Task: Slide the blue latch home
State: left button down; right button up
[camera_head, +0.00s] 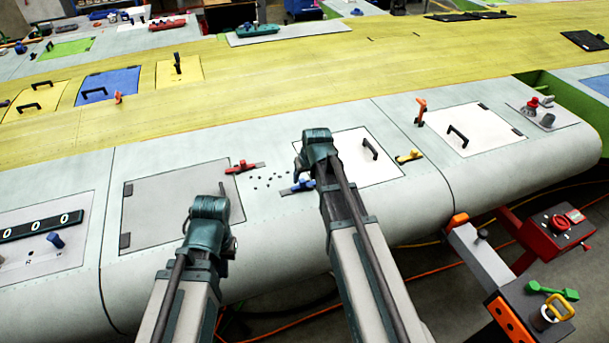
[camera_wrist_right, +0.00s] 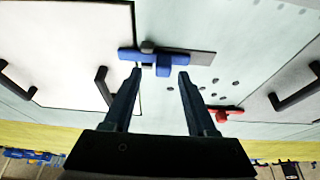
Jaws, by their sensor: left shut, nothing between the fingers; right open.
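The blue latch (camera_head: 299,186) lies on the grey wing skin at the lower left edge of a white hatch panel (camera_head: 345,150). In the head view the right gripper (camera_head: 303,168) partly covers the latch area. My left gripper (camera_head: 223,192) is shut and empty, over the grey panel to the left.
A red latch (camera_head: 243,167) and several small holes (camera_head: 268,180) lie left of the blue latch. A yellow latch (camera_head: 408,156) is at the white panel's right. Black handles (camera_head: 370,149) stand up from the panels. A red box (camera_head: 557,232) stands at the lower right.

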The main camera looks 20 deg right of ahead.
pick_arm(q)
notch_tip(320, 180, up, 11)
jog(key=p, duration=1)
jog(key=shift+r+p, duration=0.15)
jog(key=shift+p, duration=0.15)
pick_arm(e)
jog(key=v, duration=1.2)
jog(key=shift+r, duration=0.1)
pick_arm(q)
jog(key=shift+s, duration=0.1)
pick_arm(e)
jog(key=shift+s, duration=0.15)
